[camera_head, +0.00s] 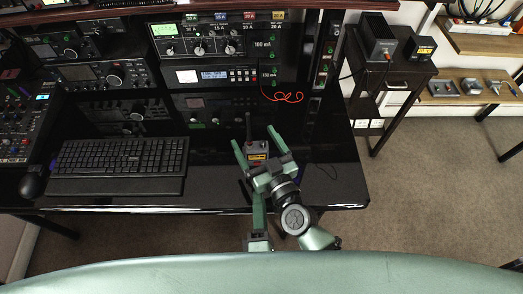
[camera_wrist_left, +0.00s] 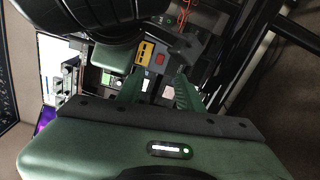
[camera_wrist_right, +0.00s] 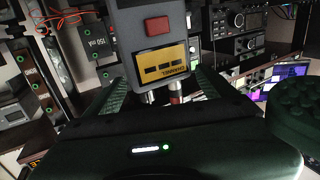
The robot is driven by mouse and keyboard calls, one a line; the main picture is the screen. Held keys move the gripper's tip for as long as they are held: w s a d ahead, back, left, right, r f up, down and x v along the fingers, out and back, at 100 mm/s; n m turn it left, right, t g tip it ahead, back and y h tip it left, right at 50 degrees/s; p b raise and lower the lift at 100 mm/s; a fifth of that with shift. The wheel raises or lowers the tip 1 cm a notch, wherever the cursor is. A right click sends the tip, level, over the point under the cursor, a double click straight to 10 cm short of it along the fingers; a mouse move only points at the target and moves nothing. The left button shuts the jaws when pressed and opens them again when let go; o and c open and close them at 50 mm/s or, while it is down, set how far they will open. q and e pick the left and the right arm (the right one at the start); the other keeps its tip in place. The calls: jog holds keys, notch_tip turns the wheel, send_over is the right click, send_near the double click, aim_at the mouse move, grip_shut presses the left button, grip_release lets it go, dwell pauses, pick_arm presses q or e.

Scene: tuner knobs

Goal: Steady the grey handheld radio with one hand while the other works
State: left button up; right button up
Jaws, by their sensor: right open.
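The grey handheld radio (camera_head: 257,147) is on the black desk, its dark antenna pointing away from me. Its yellow channel label (camera_wrist_right: 163,65) and red button (camera_wrist_right: 158,25) show in the right wrist view, with small knobs at its near end. My right gripper (camera_head: 252,136) is open, one finger on each side of the radio, with visible gaps. My left gripper (camera_head: 258,200) is lower, partly hidden under the right arm. In the left wrist view (camera_wrist_left: 160,76) its fingers are apart, and the radio (camera_wrist_left: 160,56) shows ahead of the gap; contact is not visible.
A keyboard (camera_head: 120,160) and mouse (camera_head: 31,186) lie to the left. Stacked radio equipment (camera_head: 215,75) stands behind, with an orange cable (camera_head: 288,97) hanging from it. The desk's right end is mostly clear. My right arm's dark wrist fills the top of the left wrist view.

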jog(key=shift+x, duration=1.55)
jog(key=shift+c, duration=0.4)
jog(key=c, duration=1.5)
pick_arm(q)
grip_shut()
pick_arm(e)
jog(key=shift+c, duration=0.3)
